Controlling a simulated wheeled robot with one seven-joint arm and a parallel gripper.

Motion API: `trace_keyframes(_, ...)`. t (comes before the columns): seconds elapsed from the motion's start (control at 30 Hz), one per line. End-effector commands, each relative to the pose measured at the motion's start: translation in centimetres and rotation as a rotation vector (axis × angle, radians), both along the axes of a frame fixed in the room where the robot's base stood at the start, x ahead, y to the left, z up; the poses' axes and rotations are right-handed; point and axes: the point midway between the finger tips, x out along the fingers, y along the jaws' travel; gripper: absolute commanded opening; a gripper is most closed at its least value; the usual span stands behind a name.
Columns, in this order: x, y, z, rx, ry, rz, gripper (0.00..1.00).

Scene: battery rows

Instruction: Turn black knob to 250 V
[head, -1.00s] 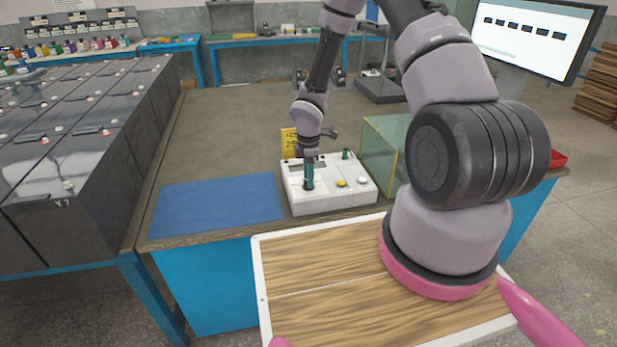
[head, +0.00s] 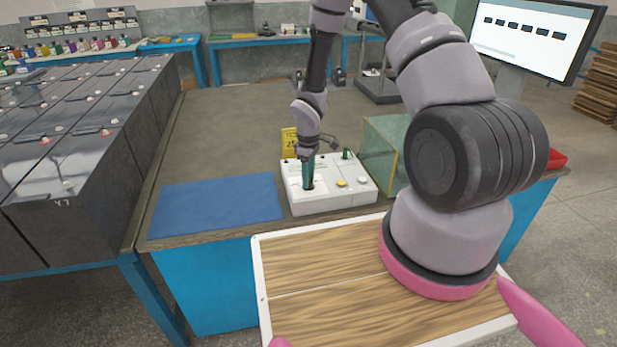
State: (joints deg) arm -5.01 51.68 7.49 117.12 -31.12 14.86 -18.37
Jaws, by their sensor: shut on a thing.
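A white tester box (head: 335,205) stands on the bench, with a black knob (head: 308,188) at its left front. My gripper (head: 308,182) points straight down over the box, its dark green fingers shut on the knob. The fingers hide most of the knob, and its pointer and scale cannot be read. A yellow button (head: 341,184) and a pale round button (head: 362,181) sit to the right of the knob on the top face. A small green part (head: 346,154) stands at the back of the box.
A yellow sign (head: 289,143), partly hidden by my wrist, stands behind the box. A blue mat (head: 216,204) lies to the left, and a clear greenish case (head: 383,145) stands close on the right. Large black batteries (head: 75,140) fill the left side.

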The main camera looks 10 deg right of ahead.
Motion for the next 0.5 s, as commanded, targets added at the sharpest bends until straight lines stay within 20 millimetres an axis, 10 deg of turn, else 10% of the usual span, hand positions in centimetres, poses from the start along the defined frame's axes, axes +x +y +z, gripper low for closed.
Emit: trace_keyframes(0.5, 0.08, 0.0, 0.06, 0.001, -0.002, -0.274, 0.0)
